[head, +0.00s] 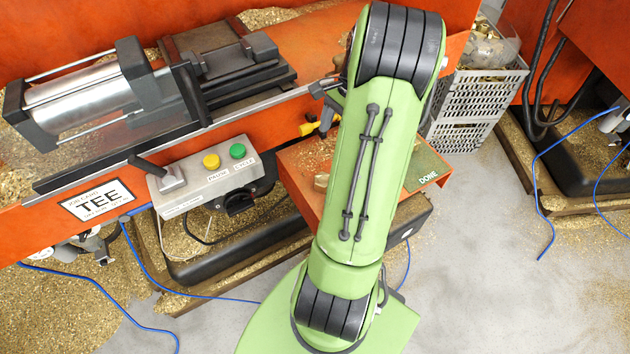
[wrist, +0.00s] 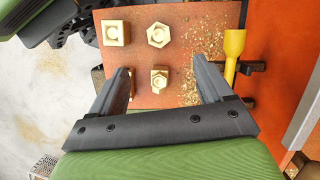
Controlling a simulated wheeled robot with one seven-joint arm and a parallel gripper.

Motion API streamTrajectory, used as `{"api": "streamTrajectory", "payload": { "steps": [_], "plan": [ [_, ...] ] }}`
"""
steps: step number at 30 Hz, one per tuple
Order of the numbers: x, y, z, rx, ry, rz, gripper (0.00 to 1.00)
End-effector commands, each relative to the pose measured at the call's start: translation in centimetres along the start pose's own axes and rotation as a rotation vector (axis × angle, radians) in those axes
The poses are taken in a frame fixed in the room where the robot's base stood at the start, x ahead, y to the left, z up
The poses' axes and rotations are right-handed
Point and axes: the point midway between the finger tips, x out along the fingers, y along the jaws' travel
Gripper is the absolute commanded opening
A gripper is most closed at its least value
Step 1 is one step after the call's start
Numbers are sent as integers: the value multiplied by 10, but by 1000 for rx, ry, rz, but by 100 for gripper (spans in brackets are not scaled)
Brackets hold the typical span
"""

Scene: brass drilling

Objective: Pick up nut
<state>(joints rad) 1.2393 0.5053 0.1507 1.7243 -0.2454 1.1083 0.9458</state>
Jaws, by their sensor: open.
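In the wrist view several brass pieces lie on an orange plate (wrist: 180,15). A hexagonal brass nut (wrist: 158,34) with a round hole is at the upper middle. A square brass piece (wrist: 115,33) with a hole is at upper left. Another brass piece (wrist: 159,80) lies lower, between the fingers as seen. A further brass piece is mostly hidden behind the left finger. My gripper (wrist: 161,68) is open with nothing between its fingers, and appears above the plate. In the head view my green arm hides most of the plate (head: 301,160).
A yellow-handled tool (wrist: 233,45) stands near the plate's right edge in the wrist view. Brass chips (wrist: 203,50) are scattered on the plate. The head view shows a control box (head: 203,172), a machine vise (head: 225,65) and a grey crate (head: 470,110).

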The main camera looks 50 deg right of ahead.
Motion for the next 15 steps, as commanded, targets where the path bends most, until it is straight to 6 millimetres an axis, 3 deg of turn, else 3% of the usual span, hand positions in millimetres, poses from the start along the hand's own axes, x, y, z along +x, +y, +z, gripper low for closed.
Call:
{"api": "streamTrajectory", "payload": {
  "steps": [9, 15],
  "plan": [
    [79, 0, 0, -3, -2, 3, 80],
    [105, 0, 0, -4, 0, 2, 80]
  ]
}}
